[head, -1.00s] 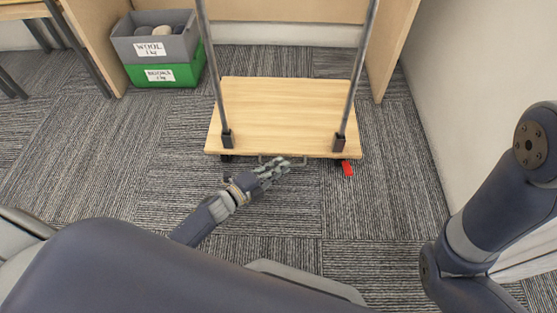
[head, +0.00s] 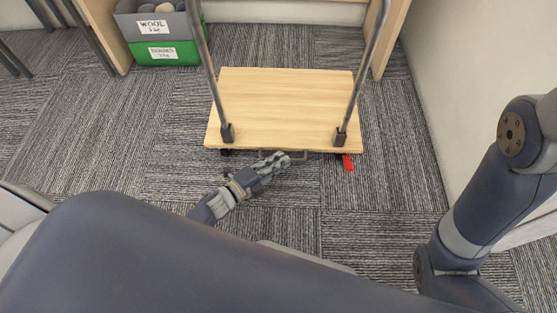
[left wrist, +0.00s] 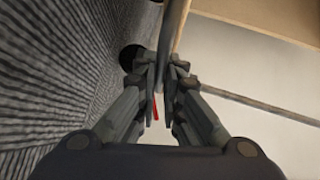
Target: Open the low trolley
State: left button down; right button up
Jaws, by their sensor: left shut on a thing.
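The low trolley (head: 285,100) has a flat pale wood deck and two grey upright posts. It stands on the carpet ahead of me, with a thin grey handle (head: 297,155) along its near edge. My left gripper (head: 280,160) is at that edge, shut on the handle. In the left wrist view, the fingers (left wrist: 165,85) close around a grey bar beside the deck's edge. A red pedal (head: 347,163) sticks out under the deck's near right corner. My right arm shows at the right, but its gripper is out of view.
A grey bin labelled wool (head: 158,24) stands on a green one (head: 162,52) at the back left. A wooden panel (head: 391,38) stands behind the trolley's right side. A pale wall (head: 455,90) runs along the right. Carpet left of the trolley is clear.

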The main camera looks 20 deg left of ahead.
pick_arm(q)
jog(key=shift+a, duration=0.1)
jog(key=c, duration=1.7)
grip_release()
jog(key=shift+s, duration=0.1)
jog(key=v, duration=1.2)
